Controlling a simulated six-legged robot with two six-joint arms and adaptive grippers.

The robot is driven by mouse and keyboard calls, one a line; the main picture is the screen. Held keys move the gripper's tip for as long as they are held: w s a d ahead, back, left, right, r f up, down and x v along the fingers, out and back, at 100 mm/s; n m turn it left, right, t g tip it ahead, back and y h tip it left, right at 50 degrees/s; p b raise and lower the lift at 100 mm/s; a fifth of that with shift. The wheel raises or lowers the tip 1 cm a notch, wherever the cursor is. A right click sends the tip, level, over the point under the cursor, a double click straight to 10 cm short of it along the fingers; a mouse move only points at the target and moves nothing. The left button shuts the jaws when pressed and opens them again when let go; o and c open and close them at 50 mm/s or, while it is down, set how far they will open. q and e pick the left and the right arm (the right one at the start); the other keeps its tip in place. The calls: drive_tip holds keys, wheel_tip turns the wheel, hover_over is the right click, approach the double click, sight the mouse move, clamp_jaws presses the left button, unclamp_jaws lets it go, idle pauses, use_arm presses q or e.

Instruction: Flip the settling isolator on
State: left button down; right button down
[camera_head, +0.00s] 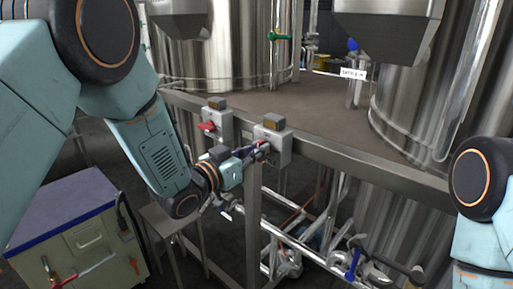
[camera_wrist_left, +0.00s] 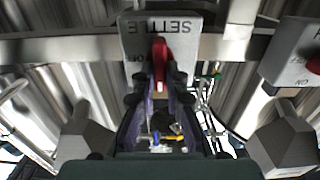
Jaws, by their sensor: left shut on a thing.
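The settling isolator is a grey box (camera_head: 276,141) on the front rail of the tank platform. In the left wrist view its box (camera_wrist_left: 188,35) carries the word SETTLE, seen upside down, and a red handle (camera_wrist_left: 160,58). My left gripper (camera_head: 260,150) is at the front of this box. Its fingers (camera_wrist_left: 159,84) are shut on the red handle from both sides. The small position marks beside the handle are mostly hidden, so I cannot read its setting.
A similar isolator box (camera_head: 217,117) with a red handle (camera_head: 207,126) sits to the left on the same rail. Steel tanks (camera_head: 235,45) stand behind. Pipes with a blue-handled valve (camera_head: 353,262) run below. A blue-topped cabinet (camera_head: 62,212) stands at lower left.

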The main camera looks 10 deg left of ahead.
use_arm(q)
drive_tip(key=c, duration=1.4)
unclamp_jaws()
drive_tip(key=v, duration=1.2)
